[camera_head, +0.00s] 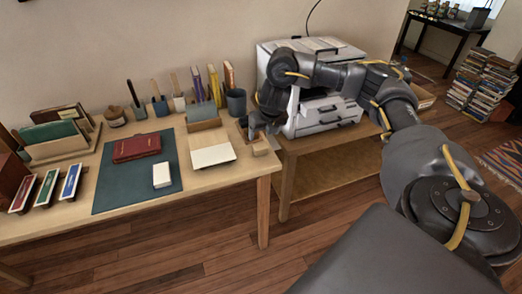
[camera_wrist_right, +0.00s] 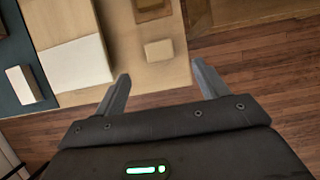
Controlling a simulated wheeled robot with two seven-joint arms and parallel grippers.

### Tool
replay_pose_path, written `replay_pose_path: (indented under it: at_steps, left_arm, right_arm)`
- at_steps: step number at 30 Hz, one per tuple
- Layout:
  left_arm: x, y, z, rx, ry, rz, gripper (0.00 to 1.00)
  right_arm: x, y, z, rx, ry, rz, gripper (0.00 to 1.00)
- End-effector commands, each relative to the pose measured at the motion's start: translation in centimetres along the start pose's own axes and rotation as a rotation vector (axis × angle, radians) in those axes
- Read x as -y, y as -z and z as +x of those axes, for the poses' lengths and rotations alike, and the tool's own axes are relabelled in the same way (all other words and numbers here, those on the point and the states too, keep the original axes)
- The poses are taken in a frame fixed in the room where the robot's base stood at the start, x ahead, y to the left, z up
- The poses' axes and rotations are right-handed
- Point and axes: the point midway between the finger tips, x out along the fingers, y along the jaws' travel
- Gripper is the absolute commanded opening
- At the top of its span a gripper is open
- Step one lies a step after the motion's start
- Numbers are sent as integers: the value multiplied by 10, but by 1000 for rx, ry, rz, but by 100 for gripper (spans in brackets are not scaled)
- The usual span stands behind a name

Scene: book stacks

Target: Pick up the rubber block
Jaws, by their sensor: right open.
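A small tan block (camera_head: 261,149) lies near the right front corner of the desk. It also shows in the right wrist view (camera_wrist_right: 159,51), ahead of the gap between my fingertips. A white block (camera_head: 161,175) lies on the dark green mat (camera_head: 115,197), and it shows at the left of the right wrist view (camera_wrist_right: 24,85). I cannot tell by looks which block is rubber. My right gripper (camera_wrist_right: 160,74) is open and empty, pointing down over the desk's right end; in the head view it (camera_head: 259,132) is just behind the tan block. My left gripper is out of view.
A pale board (camera_head: 212,156) lies left of the tan block, with a tan box (camera_head: 203,125) behind it. A dark cup (camera_head: 236,102) stands behind the gripper. A printer (camera_head: 318,100) stands on a lower table to the right. The desk's front edge is close to the tan block.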

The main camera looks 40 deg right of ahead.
Motion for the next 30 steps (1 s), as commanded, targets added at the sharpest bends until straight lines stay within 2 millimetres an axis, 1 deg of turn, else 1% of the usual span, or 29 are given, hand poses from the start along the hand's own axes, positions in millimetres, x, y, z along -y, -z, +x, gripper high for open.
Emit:
replay_pose_path:
  at_steps: [1, 5, 9, 13, 18, 20, 24, 27, 30]
  left_arm:
    - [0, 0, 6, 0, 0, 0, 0]
    - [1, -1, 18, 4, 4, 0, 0]
    - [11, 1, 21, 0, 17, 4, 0]
    - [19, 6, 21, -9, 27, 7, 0]
    - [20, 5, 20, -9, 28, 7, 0]
    - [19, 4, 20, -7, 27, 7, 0]
    - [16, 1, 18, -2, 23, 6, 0]
    - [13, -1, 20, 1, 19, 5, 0]
    - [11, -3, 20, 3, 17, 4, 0]
  right_arm:
    - [0, 2, 9, -3, 0, 2, 73]
    - [-1, 4, 32, -4, -1, 2, 73]
    - [-1, 3, 49, -3, -1, 2, 73]
    - [-1, 1, 55, 0, -2, 1, 73]
    - [-1, 2, 58, -1, -1, 1, 73]
    - [-1, 3, 65, -3, 0, 1, 73]
    - [-1, 6, 87, -4, 0, 2, 73]
    - [-1, 5, 100, -3, -1, 3, 73]
    - [-1, 5, 106, -2, -1, 1, 73]
